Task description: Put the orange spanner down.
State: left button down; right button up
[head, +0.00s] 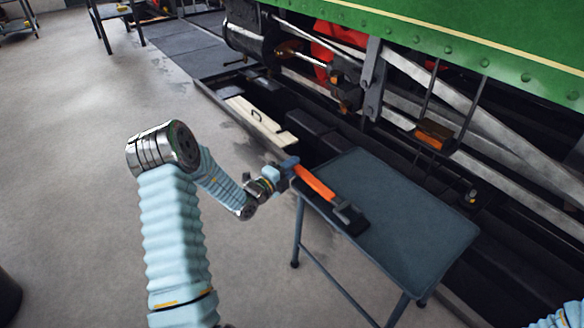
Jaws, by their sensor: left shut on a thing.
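The orange spanner (315,182) has an orange handle and a dark grey head. My left gripper (289,168) is shut on the handle's far-left end. The spanner lies over the left part of a blue-grey table (415,222), its head towards the table's front-left edge. I cannot tell whether the spanner touches the tabletop. A dark flat patch or object (352,222) shows by the spanner's head. The fingertips are small and partly hidden. Of my right arm only a light-blue piece shows at the bottom right corner; its gripper is out of view.
The green steam tram (470,40) with its rods and wheels stands along the table's far side. Another small table (118,12) stands at the far left. The middle and right of the near tabletop are clear.

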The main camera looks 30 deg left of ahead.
pick_arm(q)
jog(key=shift+f, duration=0.15)
jog(key=c, duration=0.9)
grip_release()
jog(key=shift+c, duration=0.2)
